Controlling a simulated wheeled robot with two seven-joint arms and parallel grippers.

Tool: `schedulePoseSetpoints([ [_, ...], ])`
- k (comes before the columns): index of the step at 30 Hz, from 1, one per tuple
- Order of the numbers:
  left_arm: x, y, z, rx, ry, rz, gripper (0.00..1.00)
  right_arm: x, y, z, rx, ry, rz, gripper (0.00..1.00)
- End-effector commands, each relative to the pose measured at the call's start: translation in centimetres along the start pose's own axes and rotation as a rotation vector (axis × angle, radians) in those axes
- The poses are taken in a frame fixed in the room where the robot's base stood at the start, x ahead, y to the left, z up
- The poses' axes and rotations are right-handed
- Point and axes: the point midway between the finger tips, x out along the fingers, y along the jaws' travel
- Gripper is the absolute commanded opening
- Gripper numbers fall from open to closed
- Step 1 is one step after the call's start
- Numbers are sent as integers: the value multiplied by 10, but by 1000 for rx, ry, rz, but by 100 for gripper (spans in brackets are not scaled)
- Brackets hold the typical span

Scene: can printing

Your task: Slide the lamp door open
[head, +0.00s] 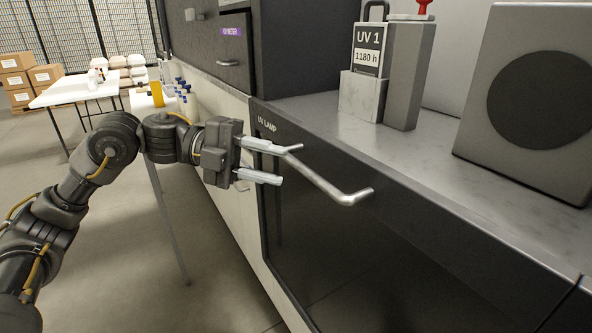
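My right gripper is not in view.
On the grey machine top (425,150) stand a "UV 1 1180 h" tag block (366,60), a grey post with a red knob (424,7) and a box with a dark round face (540,100). A white table (80,92) and cartons (17,80) are at the far left. Floor is free at lower left.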

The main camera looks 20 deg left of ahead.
Motion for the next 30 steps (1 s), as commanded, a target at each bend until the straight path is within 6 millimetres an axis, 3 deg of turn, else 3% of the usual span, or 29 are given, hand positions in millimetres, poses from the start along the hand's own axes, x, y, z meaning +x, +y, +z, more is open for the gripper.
schedulePoseSetpoints([
  [3,-20,1,1,-1,-4,0,36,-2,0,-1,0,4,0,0],
  [9,-36,0,0,-1,0,0,36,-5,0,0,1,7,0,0],
  [30,-38,0,0,1,1,0,36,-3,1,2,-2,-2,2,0],
])
